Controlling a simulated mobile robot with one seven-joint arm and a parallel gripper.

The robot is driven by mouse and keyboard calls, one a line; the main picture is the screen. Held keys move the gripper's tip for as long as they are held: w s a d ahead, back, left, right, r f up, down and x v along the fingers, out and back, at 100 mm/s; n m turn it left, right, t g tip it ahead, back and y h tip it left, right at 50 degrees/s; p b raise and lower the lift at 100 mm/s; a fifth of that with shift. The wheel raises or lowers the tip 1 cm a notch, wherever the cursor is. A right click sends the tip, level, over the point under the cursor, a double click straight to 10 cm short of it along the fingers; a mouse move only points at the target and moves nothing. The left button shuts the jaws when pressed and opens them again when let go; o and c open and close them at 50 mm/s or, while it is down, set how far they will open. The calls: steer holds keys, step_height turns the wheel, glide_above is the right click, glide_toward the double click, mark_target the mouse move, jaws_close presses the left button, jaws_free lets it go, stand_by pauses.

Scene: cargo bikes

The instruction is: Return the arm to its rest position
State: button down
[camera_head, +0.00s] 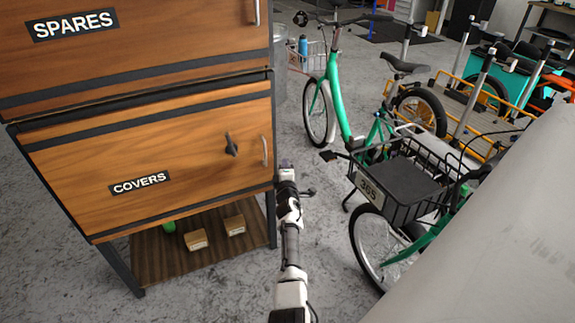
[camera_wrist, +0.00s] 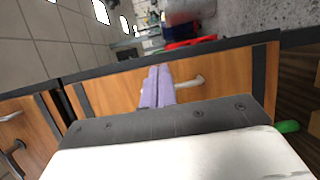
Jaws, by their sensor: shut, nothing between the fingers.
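My arm (camera_head: 291,240) reaches forward from the bottom of the head view. My gripper (camera_head: 285,164) is at its far end, at the right edge of the wooden cabinet's COVERS door (camera_head: 85,155). In the wrist view my gripper's pale purple fingers (camera_wrist: 157,84) are together and empty. A light door handle (camera_wrist: 190,82) shows just right of the fingers there. I cannot tell whether the fingers touch the cabinet. The COVERS door looks closed, with a dark latch (camera_head: 231,145) and a handle (camera_head: 265,151) near its right edge.
A SPARES compartment (camera_head: 160,45) is above. Small boxes (camera_head: 196,240) and a green item (camera_head: 169,226) sit on the lower shelf (camera_head: 150,262). A green bike with a front basket (camera_head: 377,205) stands close right of my arm. Grey floor (camera_head: 225,290) is clear below.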

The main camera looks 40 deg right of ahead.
steer(key=shift+s+d, duration=0.2)
steer(key=shift+s, duration=0.2)
